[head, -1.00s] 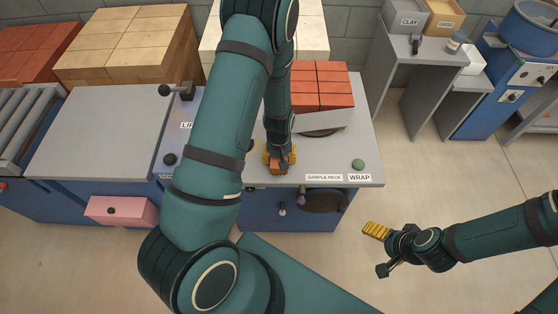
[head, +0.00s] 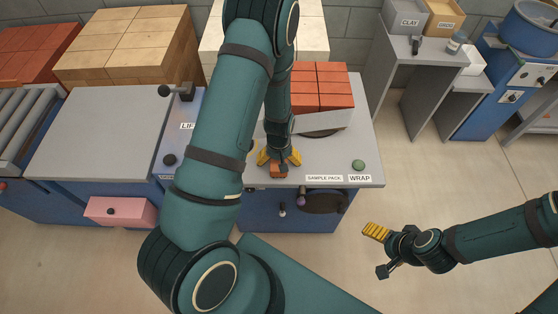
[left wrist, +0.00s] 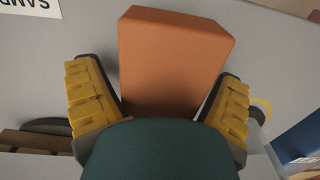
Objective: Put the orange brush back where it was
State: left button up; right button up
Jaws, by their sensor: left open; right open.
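An orange block-shaped thing (head: 278,171) stands on the grey bench top (head: 225,171) near its front edge, left of the SAMPLE PACK label. It fills the upper middle of the left wrist view (left wrist: 172,62); no bristles show, and I cannot tell that it is a brush. My left gripper (head: 279,161) is open around it, with one yellow-padded finger on each side. In the left wrist view gaps show between the fingers and the block's upper part; its lower end is hidden. My right gripper (head: 376,250) is open and empty over the floor, right of the bench.
A green button (head: 358,164) is near the WRAP label. A pink drawer (head: 120,211) sticks out at left. Floor right of the bench is clear.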

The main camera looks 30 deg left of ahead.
pick_arm(q)
notch_tip(320, 180, up, 12)
jog(key=shift+f+p, duration=0.2)
jog(key=shift+p, duration=0.7)
jog(key=shift+d+r, duration=0.1)
jog(key=s+d+f+m+t+h, duration=0.1)
jog(key=s+d+f+m+h, duration=0.1)
jog(key=d, duration=0.6)
jog(key=s+d+f+m+t+h, duration=0.1)
jog(key=s+d+f, duration=0.3)
jog(key=d, duration=0.5)
jog(key=shift+s+f+m+h, duration=0.4)
jog(key=shift+s+m, duration=0.3)
jog(key=shift+s, duration=0.4)
jog(key=shift+s+f+b, duration=0.15)
jog(key=shift+f+b, duration=0.45)
jog(key=shift+s+f+b, duration=0.15)
jog(key=shift+f+b, duration=0.4)
